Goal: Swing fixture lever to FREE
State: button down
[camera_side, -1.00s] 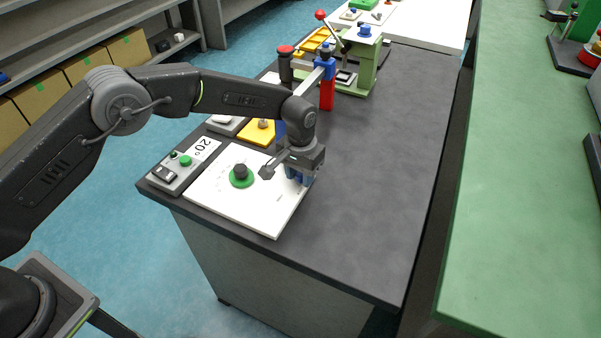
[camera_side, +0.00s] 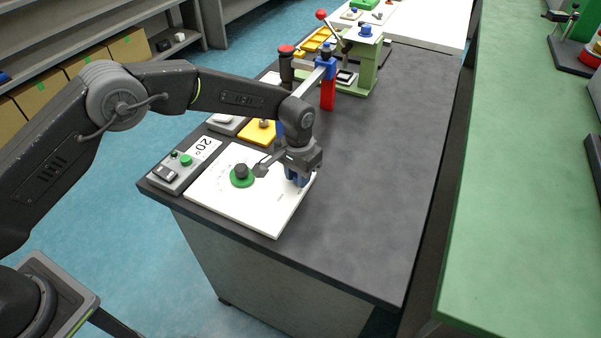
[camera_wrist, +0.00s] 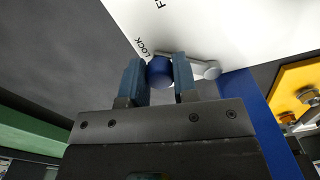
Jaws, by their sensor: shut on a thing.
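My gripper (camera_wrist: 159,82) is shut on the round blue knob (camera_wrist: 159,71) of the fixture lever, one blue-grey finger on either side of it. The lever's light grey arm (camera_wrist: 192,61) runs right from the knob to a rounded end over the white plate (camera_wrist: 250,25). The knob is close to the printed word LOCK; another label, cut off at the top edge, begins with F. In the side view my gripper (camera_side: 297,178) is low over the right edge of the white plate (camera_side: 262,218), and the lever is hidden behind it.
A green dial with a dark knob (camera_side: 241,173) is on the plate left of my gripper. A switch box (camera_side: 175,168) stands at the table's left edge. A blue post (camera_wrist: 255,110) is close on the right. The dark table (camera_side: 370,180) right of the plate is clear.

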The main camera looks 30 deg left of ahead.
aim_at(281, 186)
jog(key=a+m, duration=0.1)
jog(key=m, duration=0.1)
jog(key=s+m, duration=0.1)
jog(key=m, duration=0.1)
jog(key=shift+s+a, duration=0.2)
jog(key=shift+a, duration=0.15)
jog(key=shift+s+a+m, duration=0.15)
jog(key=shift+a+m, duration=0.3)
jog(key=shift+m, duration=0.45)
jog(key=shift+s+a+m, duration=0.15)
jog(key=shift+a+m, duration=0.25)
jog(key=shift+m, duration=0.5)
jog(key=shift+a, duration=0.1)
jog(key=c, duration=0.9)
grip_release()
jog(key=shift+r, duration=0.15)
notch_tip(281, 186, up, 14)
jog(key=shift+f, duration=0.2)
